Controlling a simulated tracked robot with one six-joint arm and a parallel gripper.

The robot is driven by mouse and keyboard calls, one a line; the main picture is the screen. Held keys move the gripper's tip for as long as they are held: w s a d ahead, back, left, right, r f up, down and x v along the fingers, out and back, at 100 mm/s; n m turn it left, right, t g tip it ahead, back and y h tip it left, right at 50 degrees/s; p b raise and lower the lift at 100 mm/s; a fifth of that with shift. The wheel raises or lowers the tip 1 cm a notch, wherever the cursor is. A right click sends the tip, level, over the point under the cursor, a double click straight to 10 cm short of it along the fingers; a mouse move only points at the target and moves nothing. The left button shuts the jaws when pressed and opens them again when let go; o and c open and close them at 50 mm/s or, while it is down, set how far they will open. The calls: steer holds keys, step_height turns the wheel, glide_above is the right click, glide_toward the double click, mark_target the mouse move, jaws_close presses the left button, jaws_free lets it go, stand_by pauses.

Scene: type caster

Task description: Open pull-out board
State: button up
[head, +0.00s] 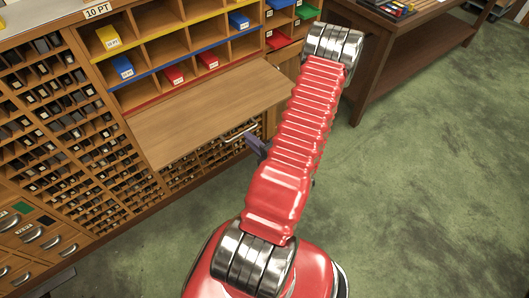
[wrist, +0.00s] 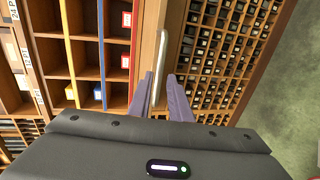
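The pull-out board (head: 210,108) is a flat wooden panel that stands out from the cabinet front, below the compartments, in the head view. A silver bar handle (head: 240,132) is on its front edge. In the wrist view the board (wrist: 148,45) shows as a narrow wooden strip, with the handle (wrist: 162,58) running along it. My gripper (wrist: 161,76) is open, with its two purple fingers apart and the lower end of the handle between them. I cannot tell whether they touch it. In the head view my gripper (head: 254,143) is partly hidden behind my red arm, near the handle's right end.
Compartments with coloured boxes (head: 122,66) lie above the board. A rack of small type slots (head: 215,155) lies below it, and drawers (head: 35,235) stand at left. A wooden table (head: 400,45) stands at the upper right. The green floor (head: 430,190) is clear at right.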

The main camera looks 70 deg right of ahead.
steer(key=v, duration=0.8)
steer(key=shift+s+f, duration=0.1)
stand_by(0.4)
stand_by(0.4)
